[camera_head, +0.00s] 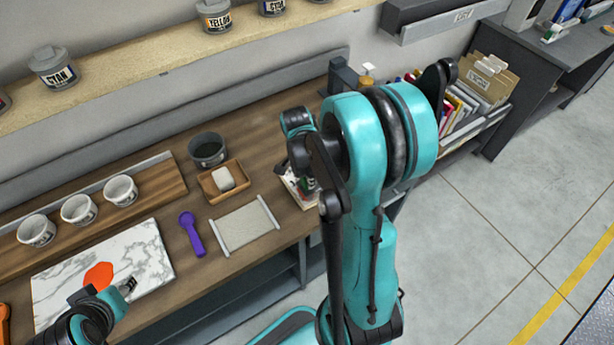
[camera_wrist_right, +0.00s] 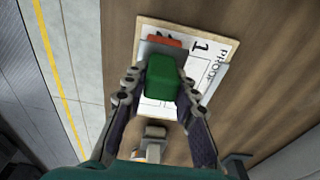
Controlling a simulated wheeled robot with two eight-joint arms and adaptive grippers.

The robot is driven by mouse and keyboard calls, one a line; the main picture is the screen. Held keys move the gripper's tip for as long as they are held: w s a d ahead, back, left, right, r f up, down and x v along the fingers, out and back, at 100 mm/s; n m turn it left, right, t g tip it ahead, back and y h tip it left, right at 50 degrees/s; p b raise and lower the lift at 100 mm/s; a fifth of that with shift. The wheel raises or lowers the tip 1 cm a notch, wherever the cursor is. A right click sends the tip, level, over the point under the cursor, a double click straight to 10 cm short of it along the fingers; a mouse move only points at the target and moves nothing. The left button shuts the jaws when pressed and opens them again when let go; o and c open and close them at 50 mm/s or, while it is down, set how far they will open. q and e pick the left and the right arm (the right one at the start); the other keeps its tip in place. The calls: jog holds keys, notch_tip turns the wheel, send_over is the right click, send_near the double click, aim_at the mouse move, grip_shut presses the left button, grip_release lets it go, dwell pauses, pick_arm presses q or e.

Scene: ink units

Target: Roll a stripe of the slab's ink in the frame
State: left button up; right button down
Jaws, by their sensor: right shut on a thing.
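The white marble slab (camera_head: 60,290) lies at the left of the bench with a patch of orange-red ink (camera_head: 99,276). My right gripper (camera_wrist_right: 162,85) is shut on the green handle of a roller (camera_wrist_right: 162,78), whose orange-red end (camera_wrist_right: 165,41) shows beyond the handle. The roller is over a white proof card (camera_wrist_right: 213,52) marked "1" and "PROOF"; I cannot tell if it touches. The frame on the card is partly hidden by roller and gripper. In the head view my right arm mostly covers card and gripper. My left gripper (camera_head: 128,286) is over the slab's front right part; its opening is unclear.
A purple tool (camera_head: 192,234), a pale mat with bars (camera_head: 246,226), a wooden tray (camera_head: 208,190) with a white block and a dark bowl (camera_head: 207,150) stand between slab and card. Three white cups (camera_head: 79,209) stand behind the slab. Ink jars (camera_head: 54,68) are on the shelf.

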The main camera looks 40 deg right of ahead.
jog(key=shift+f, duration=0.2)
jog(key=shift+d, duration=0.15)
